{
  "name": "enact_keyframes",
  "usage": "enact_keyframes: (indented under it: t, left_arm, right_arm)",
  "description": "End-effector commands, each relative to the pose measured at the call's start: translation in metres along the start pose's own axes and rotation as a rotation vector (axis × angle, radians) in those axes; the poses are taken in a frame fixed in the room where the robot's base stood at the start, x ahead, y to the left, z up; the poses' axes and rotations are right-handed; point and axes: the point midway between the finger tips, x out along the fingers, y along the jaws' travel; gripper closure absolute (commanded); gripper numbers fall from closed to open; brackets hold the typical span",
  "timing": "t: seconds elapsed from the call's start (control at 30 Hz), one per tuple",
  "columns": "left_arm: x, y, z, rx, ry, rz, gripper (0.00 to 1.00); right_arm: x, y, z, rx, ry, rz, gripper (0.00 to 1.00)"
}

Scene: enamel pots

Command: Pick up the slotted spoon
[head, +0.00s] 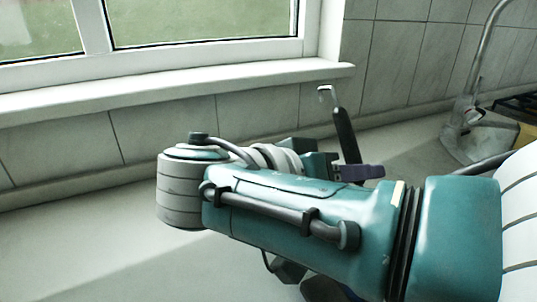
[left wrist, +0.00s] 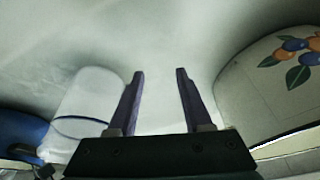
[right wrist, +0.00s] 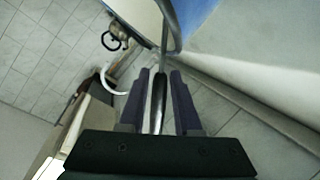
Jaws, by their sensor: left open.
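The slotted spoon (head: 345,135) shows in the head view as a black handle with a bent metal end, rising tilted above my right gripper (head: 362,173). In the right wrist view my right gripper (right wrist: 161,75) has its fingers close on both sides of the dark, shiny spoon handle (right wrist: 157,105). The rest of the spoon is hidden behind my arm in the head view. My left gripper (left wrist: 160,72) shows only in the left wrist view; it is open, with nothing between its fingers.
A window sill (head: 180,87) and tiled wall run behind the pale counter (head: 60,250). A tap (head: 480,70) stands at the right. The left wrist view shows a fruit-decorated vessel (left wrist: 262,90) right and a white rounded object (left wrist: 92,98) left of the fingers.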

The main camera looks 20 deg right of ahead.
Motion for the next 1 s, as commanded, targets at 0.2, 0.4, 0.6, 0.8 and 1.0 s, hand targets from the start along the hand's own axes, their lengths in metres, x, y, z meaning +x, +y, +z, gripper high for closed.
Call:
enact_keyframes:
  t: [0.2, 0.4, 0.6, 0.8, 1.0]
  left_arm:
    - [0.0, -0.0001, 0.0, 0.0, 0.0, 0.0, 0.5]
    - [0.0, 0.0003, -0.0002, -0.002, 0.0, 0.001, 0.5]
    - [-0.0001, 0.0018, -0.0005, -0.007, 0.001, 0.006, 0.5]
    - [-0.0001, 0.0027, -0.0008, -0.01, 0.002, 0.008, 0.5]
    - [-0.0024, 0.0026, -0.0015, -0.01, 0.002, 0.008, 0.5]
  right_arm:
    - [0.0003, 0.0001, -0.0002, 0.0, 0.0, 0.0, 0.94]
    - [0.0004, 0.0, -0.0002, 0.0, 0.0, 0.0, 1.0]
    - [0.0004, 0.0, -0.0003, 0.0, 0.0, 0.0, 1.0]
    - [0.0004, 0.0001, -0.0005, 0.0, 0.001, 0.0, 1.0]
    - [-0.0013, 0.003, -0.0077, 0.002, 0.001, 0.001, 1.0]
